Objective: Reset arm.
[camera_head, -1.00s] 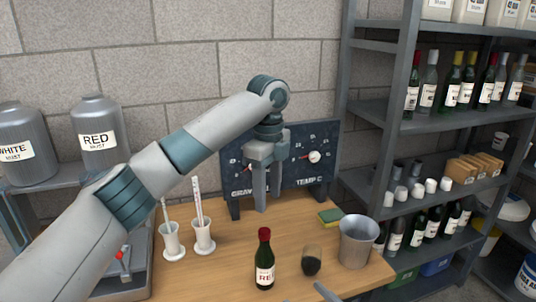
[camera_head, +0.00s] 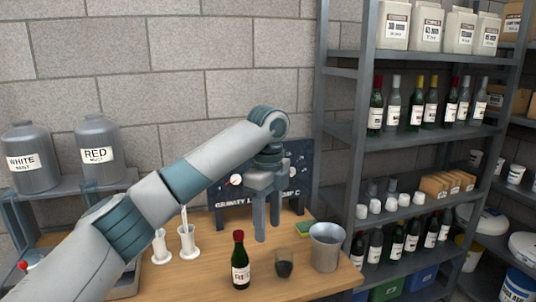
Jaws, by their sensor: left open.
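My left arm comes in from the left, and its gripper (camera_head: 267,228) points down with its fingers apart and nothing between them. It hangs over the back of the wooden table (camera_head: 200,275), in front of the dark gauge board (camera_head: 229,216), and hides part of it. The board's lettering is partly covered. A dark green bottle with a red cap (camera_head: 240,265) stands upright on the table, nearer than the gripper. A glass of dark liquid (camera_head: 284,264) and a grey metal bucket (camera_head: 326,247) stand right of it. My right gripper is not in view.
Two white cylinders with stands (camera_head: 187,241) are left of the gripper, close to my forearm. A green and yellow sponge (camera_head: 303,229) lies behind the bucket. Steel shelving (camera_head: 350,146) with bottles rises at the right. Metal must jars (camera_head: 97,150) stand at the left.

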